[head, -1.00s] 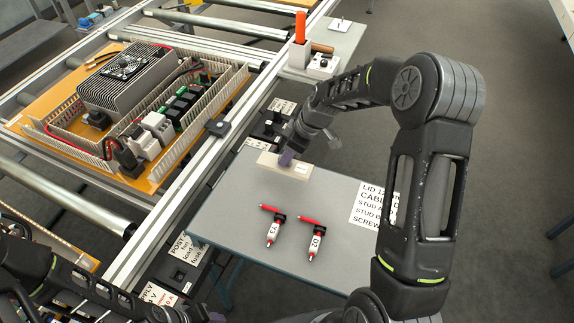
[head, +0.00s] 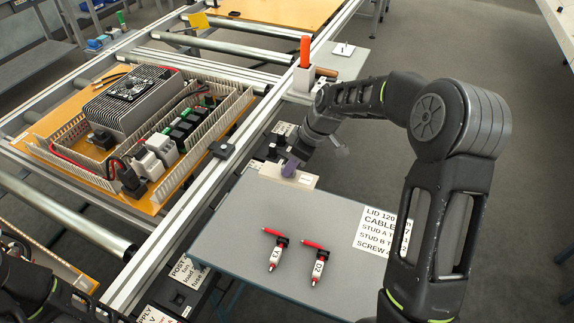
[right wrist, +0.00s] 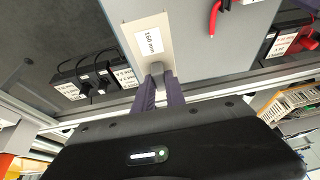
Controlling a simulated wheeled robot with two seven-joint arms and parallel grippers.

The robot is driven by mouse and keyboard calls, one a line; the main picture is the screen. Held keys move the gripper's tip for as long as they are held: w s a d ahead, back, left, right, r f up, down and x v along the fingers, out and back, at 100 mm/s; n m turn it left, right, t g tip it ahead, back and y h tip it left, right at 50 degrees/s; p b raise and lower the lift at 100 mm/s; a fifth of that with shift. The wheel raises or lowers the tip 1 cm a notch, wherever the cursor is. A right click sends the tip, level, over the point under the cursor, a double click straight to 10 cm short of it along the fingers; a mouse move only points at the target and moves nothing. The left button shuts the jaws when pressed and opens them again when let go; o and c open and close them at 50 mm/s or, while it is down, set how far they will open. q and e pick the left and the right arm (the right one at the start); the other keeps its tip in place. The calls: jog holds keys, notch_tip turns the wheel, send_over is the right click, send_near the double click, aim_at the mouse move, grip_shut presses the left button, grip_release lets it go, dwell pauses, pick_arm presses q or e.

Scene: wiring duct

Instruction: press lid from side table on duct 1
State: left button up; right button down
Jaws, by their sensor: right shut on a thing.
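The lid (head: 301,179) is a flat beige strip at the far edge of the grey side table (head: 235,240). In the right wrist view the lid (right wrist: 135,28) carries a "160 mm" label. My right gripper (head: 290,168) is shut on it near its middle, fingers pointing down. In the right wrist view the gripper (right wrist: 157,80) closes on a grey part at the lid's edge. I cannot tell whether the lid touches the table. Slotted beige ducts (head: 215,130) stand on the orange panel (head: 60,115) at left; which is duct 1 is not readable. My left gripper is out of view.
Two red-and-white tools (head: 276,250) (head: 318,265) and a printed sheet (head: 383,230) lie on the side table. A metal rail (head: 190,195) runs between table and panel. A heatsink unit (head: 130,95) and wired modules sit among the ducts. An orange-topped object (head: 304,60) stands beyond.

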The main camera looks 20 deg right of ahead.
jog(key=shift+a, duration=0.1)
jog(key=a+r+m+t+h, duration=0.1)
jog(key=a+r+m+h, duration=0.2)
jog(key=a+r+m, duration=0.5)
jog(key=shift+w+m+t, duration=0.2)
jog(key=shift+m+t, duration=0.1)
